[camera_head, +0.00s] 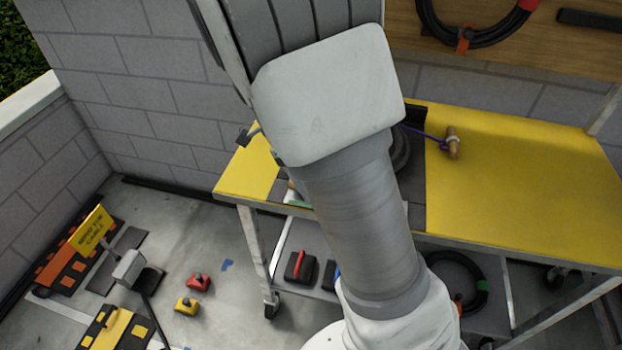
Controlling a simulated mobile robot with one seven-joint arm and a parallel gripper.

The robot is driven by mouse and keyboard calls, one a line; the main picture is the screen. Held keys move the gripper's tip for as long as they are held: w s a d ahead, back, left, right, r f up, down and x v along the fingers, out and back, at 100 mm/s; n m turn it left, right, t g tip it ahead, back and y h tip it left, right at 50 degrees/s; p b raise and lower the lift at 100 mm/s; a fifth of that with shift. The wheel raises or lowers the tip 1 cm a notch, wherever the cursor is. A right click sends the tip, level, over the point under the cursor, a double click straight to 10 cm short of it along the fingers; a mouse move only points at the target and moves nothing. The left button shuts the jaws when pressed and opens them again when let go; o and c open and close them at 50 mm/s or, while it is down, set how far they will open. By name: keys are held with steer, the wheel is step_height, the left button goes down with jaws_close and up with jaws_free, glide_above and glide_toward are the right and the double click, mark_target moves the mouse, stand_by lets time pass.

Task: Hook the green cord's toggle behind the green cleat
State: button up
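My own arm fills the middle of the head view and covers much of the yellow-topped cart (530,185). My gripper is not visible. A small green patch (297,203) shows at the cart's front edge, just left of my arm. I cannot tell whether it is the green cord, its cleat or something else. No green toggle can be made out. A wooden toggle (453,143) on a purple cord (425,133) lies on the yellow top, right of my arm.
A small dark block (244,138) sticks out at the cart's left edge. A coiled cable (470,25) hangs on the wooden board behind. The lower shelf holds a red-handled case (300,266) and another coil (458,285). Red (198,282) and yellow (186,305) items lie on the floor.

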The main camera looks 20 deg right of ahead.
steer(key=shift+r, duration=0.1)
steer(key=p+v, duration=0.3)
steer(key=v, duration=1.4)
steer(key=shift+p, duration=0.4)
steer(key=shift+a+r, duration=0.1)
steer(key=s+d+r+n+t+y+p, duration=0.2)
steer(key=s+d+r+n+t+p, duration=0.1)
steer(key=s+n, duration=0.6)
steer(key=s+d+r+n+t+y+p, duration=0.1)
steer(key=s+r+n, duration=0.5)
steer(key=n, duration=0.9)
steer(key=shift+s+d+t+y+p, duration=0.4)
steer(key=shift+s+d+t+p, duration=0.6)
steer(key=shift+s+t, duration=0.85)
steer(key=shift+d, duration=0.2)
